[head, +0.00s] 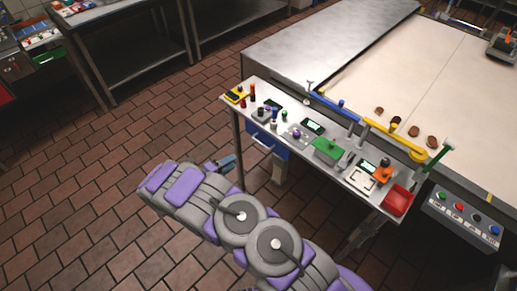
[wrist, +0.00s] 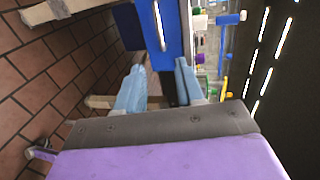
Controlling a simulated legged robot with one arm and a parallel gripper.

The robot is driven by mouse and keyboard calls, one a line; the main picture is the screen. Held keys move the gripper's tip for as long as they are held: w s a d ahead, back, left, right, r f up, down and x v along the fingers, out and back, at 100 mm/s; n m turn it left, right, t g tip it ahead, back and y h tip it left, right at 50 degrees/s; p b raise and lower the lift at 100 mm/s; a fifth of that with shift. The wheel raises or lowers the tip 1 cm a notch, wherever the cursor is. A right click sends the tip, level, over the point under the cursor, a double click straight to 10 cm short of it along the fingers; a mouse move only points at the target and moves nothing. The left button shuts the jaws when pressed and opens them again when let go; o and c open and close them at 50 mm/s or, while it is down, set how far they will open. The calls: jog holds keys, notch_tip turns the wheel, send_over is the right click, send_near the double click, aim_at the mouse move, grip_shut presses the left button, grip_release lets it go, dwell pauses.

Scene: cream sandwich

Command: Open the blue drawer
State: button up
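The blue drawer (head: 281,150) sits under the left end of the control table in the head view. Its pale bar handle (head: 262,143) is on its front face. In the wrist view the blue drawer front (wrist: 176,35) is straight ahead and its handle (wrist: 160,24) runs up the picture. My gripper (head: 229,162) is just left of the drawer in the head view. In the wrist view my gripper (wrist: 160,66) is open, its two light-blue fingers apart and nothing seen held between them. The handle lies in line with the gap; I cannot tell whether the fingers touch anything.
The control table (head: 236,84) carries several buttons, levers and small screens above the drawer. A table leg (head: 238,150) stands close to my gripper. A conveyor (head: 400,75) with several round brown pieces lies behind. The tiled floor (head: 90,180) at left is clear.

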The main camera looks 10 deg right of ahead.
jog(key=b+x, duration=0.2)
jog(key=x, duration=1.5)
jog(key=shift+b, duration=0.3)
jog(key=shift+w+f, duration=0.1)
jog(key=shift+f, duration=0.05)
grip_shut()
jog(key=shift+a, duration=0.1)
